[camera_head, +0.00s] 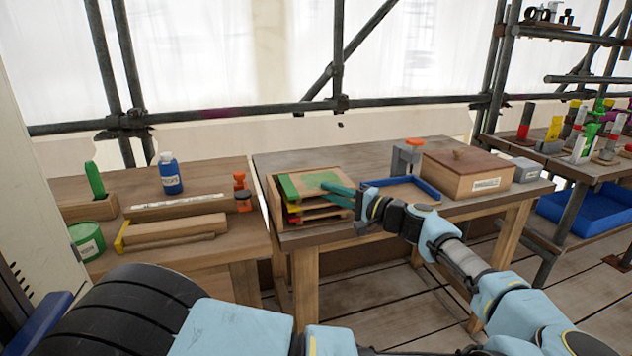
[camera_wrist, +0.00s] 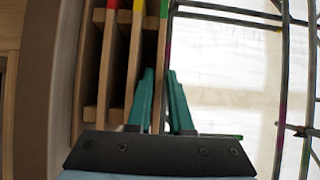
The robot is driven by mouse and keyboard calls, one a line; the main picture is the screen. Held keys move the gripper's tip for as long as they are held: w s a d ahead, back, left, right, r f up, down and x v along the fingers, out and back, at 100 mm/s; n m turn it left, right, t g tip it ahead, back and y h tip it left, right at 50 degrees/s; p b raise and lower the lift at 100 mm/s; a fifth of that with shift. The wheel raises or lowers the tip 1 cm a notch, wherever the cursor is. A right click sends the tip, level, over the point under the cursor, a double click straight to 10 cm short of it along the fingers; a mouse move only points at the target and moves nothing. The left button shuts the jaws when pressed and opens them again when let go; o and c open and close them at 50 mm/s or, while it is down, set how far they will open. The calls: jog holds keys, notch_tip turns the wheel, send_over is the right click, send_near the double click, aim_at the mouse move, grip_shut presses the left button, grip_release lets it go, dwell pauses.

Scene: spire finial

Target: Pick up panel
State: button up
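The panels lie in a stack of wooden slots in a rack (camera_head: 276,204) on the middle table. The top panel (camera_head: 315,182) is wooden with a green patch and a green edge strip. Panels with yellow and red edges lie below it. In the wrist view the green-edged panel (camera_wrist: 164,45) is rightmost, beside the yellow one (camera_wrist: 136,30) and the red one (camera_wrist: 111,30). My gripper (camera_head: 338,193) is at the rack's right side. Its teal fingers (camera_wrist: 160,75) are slightly apart, one on each side of the green-edged panel's near edge. Contact is not clear.
A blue tray (camera_head: 428,188), a wooden lidded box (camera_head: 470,172) and a grey device with an orange top (camera_head: 407,155) stand right of the rack. The left table holds a blue bottle (camera_head: 170,174) and wooden blocks. Scaffold poles stand behind.

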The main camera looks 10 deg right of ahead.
aim_at(314, 185)
jog(key=p+x, duration=0.2)
jog(key=x, duration=0.3)
jog(key=shift+w+a, duration=0.1)
jog(key=shift+w, duration=0.05)
jog(key=shift+f, duration=0.1)
grip_shut()
dwell(1.2)
